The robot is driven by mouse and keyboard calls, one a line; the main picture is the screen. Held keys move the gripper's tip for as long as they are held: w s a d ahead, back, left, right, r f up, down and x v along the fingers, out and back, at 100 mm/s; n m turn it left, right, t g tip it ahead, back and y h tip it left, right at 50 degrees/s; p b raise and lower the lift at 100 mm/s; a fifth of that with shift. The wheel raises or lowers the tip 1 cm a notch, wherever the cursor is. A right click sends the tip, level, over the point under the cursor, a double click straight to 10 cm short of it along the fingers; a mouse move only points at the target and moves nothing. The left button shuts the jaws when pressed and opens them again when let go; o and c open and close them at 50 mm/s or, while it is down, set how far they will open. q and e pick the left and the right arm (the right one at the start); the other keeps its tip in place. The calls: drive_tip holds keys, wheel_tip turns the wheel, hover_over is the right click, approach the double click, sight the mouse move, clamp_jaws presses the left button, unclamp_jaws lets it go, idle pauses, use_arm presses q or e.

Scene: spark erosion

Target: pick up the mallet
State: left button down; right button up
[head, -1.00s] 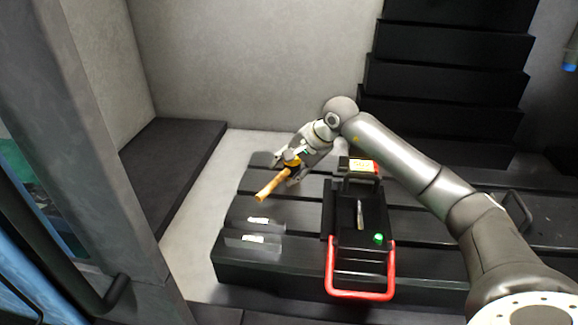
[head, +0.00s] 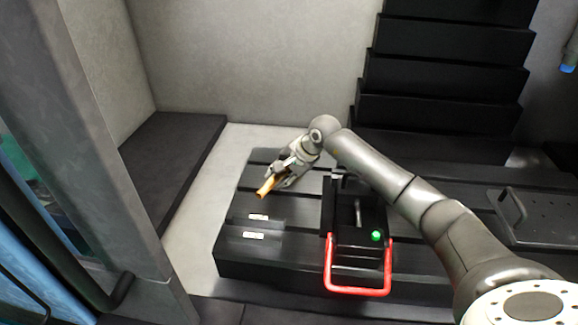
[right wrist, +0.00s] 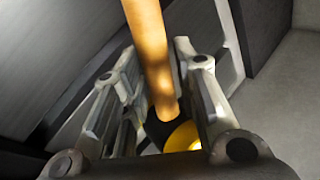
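The mallet has an orange-brown wooden handle (head: 266,188) that points down and left out of my right gripper (head: 283,178) in the head view. In the right wrist view the handle (right wrist: 152,55) runs between the two fingers of the right gripper (right wrist: 155,75), close to both. Its black and yellow head (right wrist: 182,135) lies deep between the fingers near the palm. The fingers look shut on the mallet. In the head view the gripper hides the mallet's head. The mallet is over the dark slotted table (head: 290,208); its height is hard to tell. My left gripper is not in view.
A black box with a red handle (head: 358,291) and a green button (head: 376,236) stands on the table right of the mallet. Two small white labels (head: 258,217) lie nearer the front left. A dark plate with a handle (head: 540,217) is at the right. Stepped black blocks (head: 440,75) rise behind.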

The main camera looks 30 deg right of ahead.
clamp_jaws()
drive_tip(key=shift+w+r, duration=0.1)
drive_tip(key=shift+r, duration=0.05)
drive_tip(key=shift+r+b, duration=0.4)
wheel_tip(320, 180, up, 2)
drive_tip(key=shift+r+b, duration=0.15)
drive_tip(key=shift+b, duration=0.55)
drive_tip(key=s+a+r+b, duration=0.2)
drive_tip(key=s+r+b, duration=0.2)
drive_tip(key=s+r, duration=0.5)
drive_tip(key=s, duration=0.5)
drive_tip(key=shift+a+r, duration=0.35)
drive_tip(key=shift+r, duration=0.05)
drive_tip(key=shift+w, duration=0.1)
wheel_tip(320, 180, up, 9)
drive_tip(key=p, duration=0.6)
